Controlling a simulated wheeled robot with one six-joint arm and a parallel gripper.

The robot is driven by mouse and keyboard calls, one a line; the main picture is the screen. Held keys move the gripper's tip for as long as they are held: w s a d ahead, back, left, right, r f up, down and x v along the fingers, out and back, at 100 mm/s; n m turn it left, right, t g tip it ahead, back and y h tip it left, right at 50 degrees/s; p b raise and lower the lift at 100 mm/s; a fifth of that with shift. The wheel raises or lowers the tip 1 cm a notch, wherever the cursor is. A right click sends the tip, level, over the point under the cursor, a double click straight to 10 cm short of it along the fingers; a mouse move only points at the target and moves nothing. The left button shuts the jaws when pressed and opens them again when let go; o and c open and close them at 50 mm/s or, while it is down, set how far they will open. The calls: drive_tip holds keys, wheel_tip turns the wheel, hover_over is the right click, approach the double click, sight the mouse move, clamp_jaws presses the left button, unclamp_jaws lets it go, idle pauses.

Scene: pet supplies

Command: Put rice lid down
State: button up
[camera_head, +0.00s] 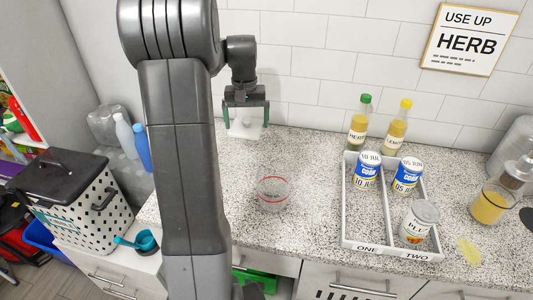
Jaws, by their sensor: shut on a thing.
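My gripper (247,120) points down near the back wall, left of the middle of the counter. It is shut on a small whitish piece, which looks like the rice lid (246,129), between its two fingers. I cannot tell whether the lid touches the counter (315,155) or hangs just above it. A clear round container with a red ring (273,193) stands on the counter in front of the gripper and slightly to its right. No lid shows on it, and its label is too small to read.
A white two-part tray (351,222) marked ONE and TWO holds several cans and jars. Two bottles (359,122) (397,127) stand behind it. A jar of yellow contents (488,207) and a yellow spill (469,251) are at right. The counter between gripper and tray is clear.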

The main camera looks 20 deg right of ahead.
sight(248, 154)
wheel_tip(248, 154, down, 10)
drive_tip(key=shift+r+p, duration=0.15)
drive_tip(key=shift+p, duration=0.15)
drive_tip(key=o, duration=0.5)
drive_tip(key=shift+f, duration=0.2)
drive_tip(key=shift+o, duration=0.6)
drive_tip(key=shift+r, duration=0.1)
drive_tip(key=shift+r, duration=0.2)
wheel_tip(248, 154, up, 12)
drive_tip(key=shift+f, duration=0.1)
drive_tip(key=shift+f, duration=0.15)
